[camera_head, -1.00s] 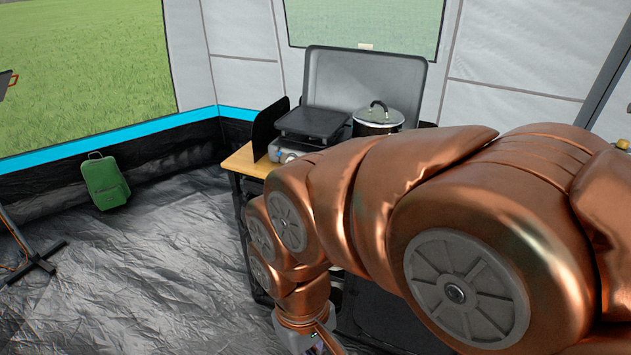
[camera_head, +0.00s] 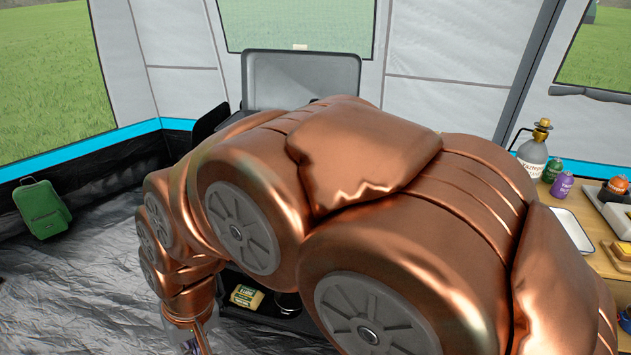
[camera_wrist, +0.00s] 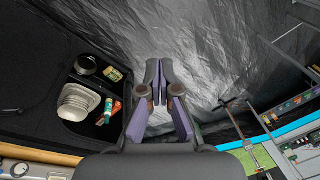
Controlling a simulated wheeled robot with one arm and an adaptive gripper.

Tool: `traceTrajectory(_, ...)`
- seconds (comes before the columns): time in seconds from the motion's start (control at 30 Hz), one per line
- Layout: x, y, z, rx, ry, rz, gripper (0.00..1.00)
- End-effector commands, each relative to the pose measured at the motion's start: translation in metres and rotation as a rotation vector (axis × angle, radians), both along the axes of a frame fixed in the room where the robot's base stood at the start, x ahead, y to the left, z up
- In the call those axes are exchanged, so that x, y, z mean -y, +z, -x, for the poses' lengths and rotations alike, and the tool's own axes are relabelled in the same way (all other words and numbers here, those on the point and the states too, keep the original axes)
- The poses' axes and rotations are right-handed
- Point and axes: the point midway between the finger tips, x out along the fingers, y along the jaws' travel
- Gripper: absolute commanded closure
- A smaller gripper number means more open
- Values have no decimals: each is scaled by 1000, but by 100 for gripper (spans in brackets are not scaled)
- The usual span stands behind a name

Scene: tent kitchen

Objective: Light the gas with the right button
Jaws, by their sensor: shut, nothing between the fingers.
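The gas stove's raised grey lid (camera_head: 300,78) stands at the back of the head view; the burners and front panel are hidden behind my arm. In the wrist view, a grey metal panel with round knobs (camera_wrist: 19,168) shows at the bottom left corner, cut by the frame. It looks like the stove's front; I cannot tell which knob is the right one. My gripper (camera_wrist: 159,68) is shut and empty, its fingers over the dark floor, away from the panel. In the head view it is only partly seen at the bottom edge.
A wooden edge (camera_wrist: 40,153) runs beside the panel. A dark shelf holds stacked white bowls (camera_wrist: 77,101), a pot and packets. A side table at right holds a gas bottle (camera_head: 533,152), cans and a white tray (camera_head: 566,232).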

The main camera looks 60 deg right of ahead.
Motion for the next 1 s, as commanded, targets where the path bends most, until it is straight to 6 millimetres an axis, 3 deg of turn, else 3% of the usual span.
traceTrajectory(0.1,6,-13,-62,134,-220,-62,100)
traceTrajectory(0.27,36,-17,-139,318,-537,-136,100)
traceTrajectory(0.4,83,-20,-193,476,-827,-187,100)
traceTrajectory(0.53,142,-23,-228,631,-1100,-215,100)
traceTrajectory(0.63,194,-25,-243,757,-1304,-222,100)
traceTrajectory(0.77,266,-28,-243,936,-1559,-210,100)
traceTrajectory(0.9,341,-32,-222,1147,-1805,-163,100)
traceTrajectory(1.0,386,-33,-197,1300,-1940,-110,100)
